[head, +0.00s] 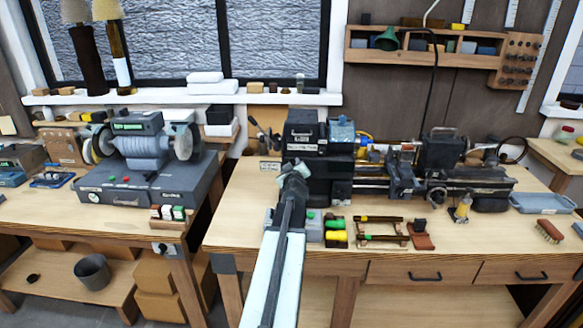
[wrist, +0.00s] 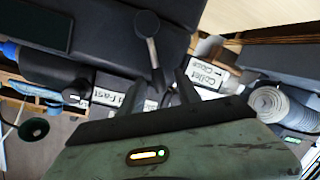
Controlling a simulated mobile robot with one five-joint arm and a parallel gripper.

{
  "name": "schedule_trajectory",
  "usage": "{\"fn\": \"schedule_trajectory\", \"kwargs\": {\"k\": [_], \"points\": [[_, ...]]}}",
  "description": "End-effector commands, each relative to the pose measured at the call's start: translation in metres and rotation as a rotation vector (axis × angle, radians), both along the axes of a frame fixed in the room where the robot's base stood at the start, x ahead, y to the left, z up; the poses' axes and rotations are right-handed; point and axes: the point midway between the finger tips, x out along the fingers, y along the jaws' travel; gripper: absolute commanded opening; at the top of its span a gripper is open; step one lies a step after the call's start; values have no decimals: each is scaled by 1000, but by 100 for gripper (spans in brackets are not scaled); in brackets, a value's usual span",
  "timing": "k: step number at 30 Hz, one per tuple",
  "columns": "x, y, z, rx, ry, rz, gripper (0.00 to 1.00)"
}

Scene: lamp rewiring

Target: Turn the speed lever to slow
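In the wrist view a lever with a grey ball knob (wrist: 147,22) and a thin metal shaft stands out from the dark lathe headstock. A partly covered white label reading "FAST" (wrist: 108,98) lies left of its base. No slow label can be read. My gripper (wrist: 160,80) has its two dark fingers apart, one on each side of the lower shaft. Contact with the shaft cannot be told. In the head view my gripper (head: 292,170) is in front of the dark headstock (head: 304,134), and my arm hides the lever there.
A white "Collet Close" label (wrist: 207,77) is right of the fingers, near a ribbed grey cylinder (wrist: 272,102). The lathe (head: 440,150) extends right along the bench. Green and yellow items (head: 334,230) lie beside my arm. A bench grinder (head: 150,150) stands left.

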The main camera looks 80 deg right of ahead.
Motion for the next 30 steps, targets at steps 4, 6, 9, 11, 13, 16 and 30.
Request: {"fn": "schedule_trajectory", "kwargs": {"k": [4,6,9,11,13,16,30], "points": [[0,1,1,-1,-1,0,39],[-1,6,2,-1,-1,0,39],[-4,19,6,-1,-1,0,39],[-6,30,8,-1,-1,0,39],[-10,44,12,-1,-1,0,39],[-15,63,16,-1,-1,-2,39],[-18,75,17,-1,0,-1,39]]}}
